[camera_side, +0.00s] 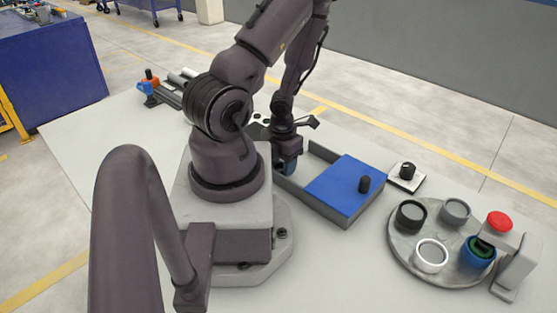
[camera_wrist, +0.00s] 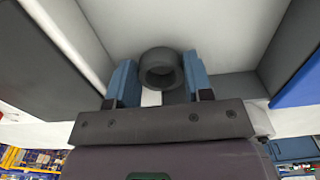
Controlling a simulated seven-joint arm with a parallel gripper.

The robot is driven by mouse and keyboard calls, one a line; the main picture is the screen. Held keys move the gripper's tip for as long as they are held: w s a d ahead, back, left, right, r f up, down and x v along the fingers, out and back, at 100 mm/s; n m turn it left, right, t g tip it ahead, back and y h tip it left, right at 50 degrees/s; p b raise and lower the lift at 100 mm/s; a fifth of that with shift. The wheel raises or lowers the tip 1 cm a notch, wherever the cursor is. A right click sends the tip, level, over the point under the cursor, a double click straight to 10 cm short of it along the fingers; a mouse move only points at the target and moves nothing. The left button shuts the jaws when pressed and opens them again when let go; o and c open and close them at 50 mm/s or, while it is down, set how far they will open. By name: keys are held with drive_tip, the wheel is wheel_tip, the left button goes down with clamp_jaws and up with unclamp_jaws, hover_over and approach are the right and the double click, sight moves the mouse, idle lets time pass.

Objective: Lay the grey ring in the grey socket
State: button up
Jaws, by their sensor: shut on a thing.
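My gripper (camera_side: 287,165) is low at the open left end of the grey box, partly hidden by my own arm in the side view. In the wrist view its blue fingers (camera_wrist: 160,64) are shut on a dark grey ring (camera_wrist: 161,70), one on each side of it. The ring is hidden in the side view. The grey socket (camera_side: 455,211) stands at the back of a round grey plate (camera_side: 408,262) at the right, well away from my gripper. Its opening faces up.
The grey box (camera_side: 318,205) has a blue lid (camera_side: 345,186) with a black knob over its right part. The plate also bears black, white and blue sockets; green shows in the blue one. A red-topped stand (camera_side: 500,222) overhangs the plate's right edge. A black-knobbed piece (camera_side: 406,176) sits behind.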

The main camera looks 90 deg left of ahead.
drive_tip(key=shift+f, duration=0.1)
drive_tip(key=o, duration=0.9)
